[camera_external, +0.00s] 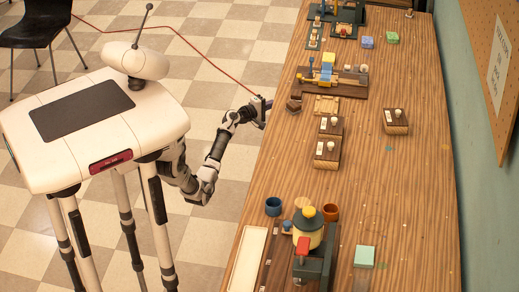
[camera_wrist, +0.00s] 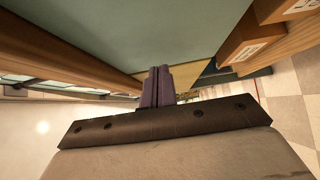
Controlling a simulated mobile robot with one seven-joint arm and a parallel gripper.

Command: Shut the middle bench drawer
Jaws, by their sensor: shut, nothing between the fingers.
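My gripper (camera_external: 264,110) is at the left edge of the wooden bench (camera_external: 385,180), close to the bench side. In the wrist view its dark purple fingers (camera_wrist: 157,80) are shut together with nothing between them. Two wooden drawer fronts with white labels show at the upper right of the wrist view: a nearer one (camera_wrist: 232,45) and another (camera_wrist: 276,10) beyond it at the edge. The label text is not readable, so I cannot tell which is the middle drawer. A large teal-grey surface lies beside the fingers. The external view hides the drawers below the bench top.
The bench top holds brown blocks with white knobs (camera_external: 395,121), a soap-dispenser-like device (camera_external: 308,235), blue (camera_external: 273,206) and orange (camera_external: 331,212) cups, and a pale tray (camera_external: 247,262). A black chair (camera_external: 36,25) stands at the upper left. Tiled floor between me and the bench is clear.

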